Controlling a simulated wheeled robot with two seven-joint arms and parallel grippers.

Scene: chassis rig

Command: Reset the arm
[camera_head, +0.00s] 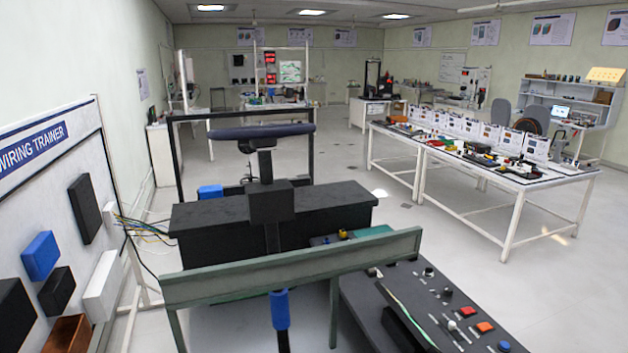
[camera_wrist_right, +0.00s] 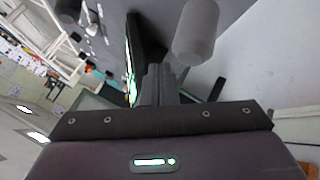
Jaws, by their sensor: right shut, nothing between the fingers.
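My right gripper (camera_wrist_right: 160,80) shows in the right wrist view, its fingers together and empty, projecting from a dark bar. A grey cylinder (camera_wrist_right: 195,32) and a dark upright part stand close beyond the fingertips; I cannot tell whether anything touches. Neither gripper shows in the head view. There, the chassis rig stands ahead, with a dark bar-shaped wheel (camera_head: 262,131) on a black column, a long black box (camera_head: 340,200) and a grey-green crossbar (camera_head: 295,268). A blue-sleeved lever (camera_head: 280,309) stands below the crossbar.
A dark control panel (camera_head: 420,300) with buttons and knobs lies at front right. A wiring trainer board (camera_head: 60,200) stands at left with cables beside it. White benches (camera_head: 520,182) with equipment stand at right. The floor between the rig and benches is clear.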

